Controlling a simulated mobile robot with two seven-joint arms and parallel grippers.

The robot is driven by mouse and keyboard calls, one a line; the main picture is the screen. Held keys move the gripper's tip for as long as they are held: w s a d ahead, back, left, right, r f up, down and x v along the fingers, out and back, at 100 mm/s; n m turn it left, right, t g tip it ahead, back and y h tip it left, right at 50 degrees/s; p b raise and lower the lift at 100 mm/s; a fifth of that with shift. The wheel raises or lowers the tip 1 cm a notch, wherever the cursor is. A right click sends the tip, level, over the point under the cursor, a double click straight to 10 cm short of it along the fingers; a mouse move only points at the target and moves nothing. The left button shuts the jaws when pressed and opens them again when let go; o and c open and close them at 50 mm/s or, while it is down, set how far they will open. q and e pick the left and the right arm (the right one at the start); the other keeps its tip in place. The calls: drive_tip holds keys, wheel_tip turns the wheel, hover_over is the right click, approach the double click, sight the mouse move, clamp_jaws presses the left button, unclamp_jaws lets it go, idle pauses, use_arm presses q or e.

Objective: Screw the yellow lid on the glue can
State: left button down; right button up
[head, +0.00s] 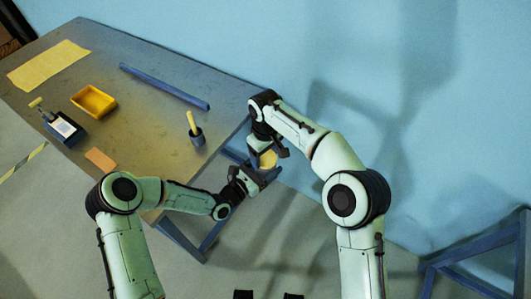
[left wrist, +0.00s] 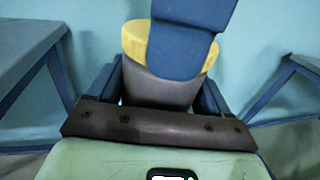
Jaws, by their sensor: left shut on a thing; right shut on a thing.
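The grey glue can (left wrist: 160,88) stands between the two fingers of my left gripper (head: 247,180), which is shut on it. In the head view the can is mostly hidden by the grippers. The yellow lid (left wrist: 134,42) is at the top of the can and also shows in the head view (head: 268,160). My right gripper (head: 270,151) is shut on the lid from above; its blue finger (left wrist: 188,45) covers much of the lid in the left wrist view. Lid and can look in contact, but I cannot tell whether the threads are engaged.
Both grippers are off the right end of the metal table (head: 165,115). On it are a dark cup (head: 197,137) with a yellow handle, a blue bar (head: 165,86), a yellow tray (head: 94,101), a labelled dark box (head: 64,128) and a yellow sheet (head: 48,65).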

drive_tip(key=o, duration=1.2)
drive_tip(key=shift+c, duration=0.2)
drive_tip(key=shift+r, duration=2.25)
drive_tip(key=shift+s+d+f, duration=0.1)
drive_tip(key=shift+s, duration=0.05)
drive_tip(key=shift+c, duration=0.4)
drive_tip(key=shift+r+m+g, duration=0.3)
drive_tip(key=shift+r+m, duration=0.4)
drive_tip(key=shift+r, duration=1.15)
drive_tip(key=shift+f, duration=0.1)
drive_tip(key=shift+f, duration=3.9)
drive_tip(key=shift+w, duration=0.2)
drive_tip(key=c, duration=1.1)
